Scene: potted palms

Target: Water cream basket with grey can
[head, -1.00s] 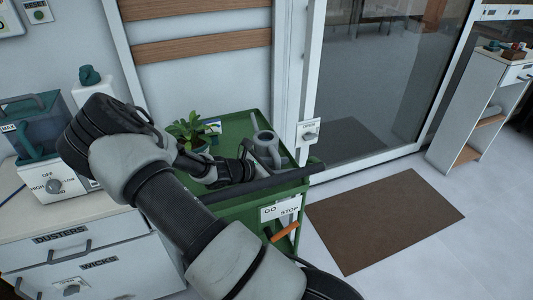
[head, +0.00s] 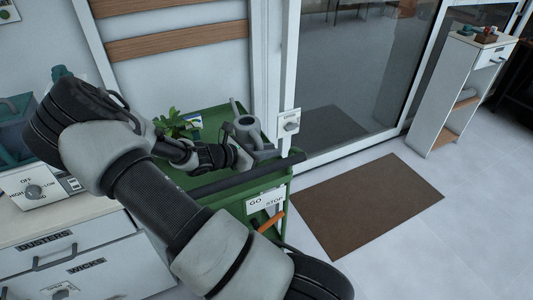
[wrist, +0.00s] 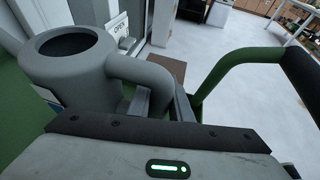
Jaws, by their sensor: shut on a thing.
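The grey can (head: 245,129) is at the back right of the green cart's top in the head view. Its spout points up at the back. In the wrist view the can (wrist: 72,72) is on the left, with its dark round opening facing up and its thick handle reaching right. My gripper (head: 247,156) is shut on that handle; the fingers (wrist: 163,103) also show in the wrist view. I cannot tell whether the can touches the cart. A leafy plant (head: 177,125) stands left of the can, its pot mostly hidden by my arm. I cannot make out a cream basket.
The green cart (head: 215,116) has a dark push bar (head: 250,174) in front and a GO/STOP plate (head: 264,200). A white drawer cabinet (head: 85,258) is at left. A glass door (head: 370,60) stands behind. Floor around the brown mat (head: 367,204) is clear.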

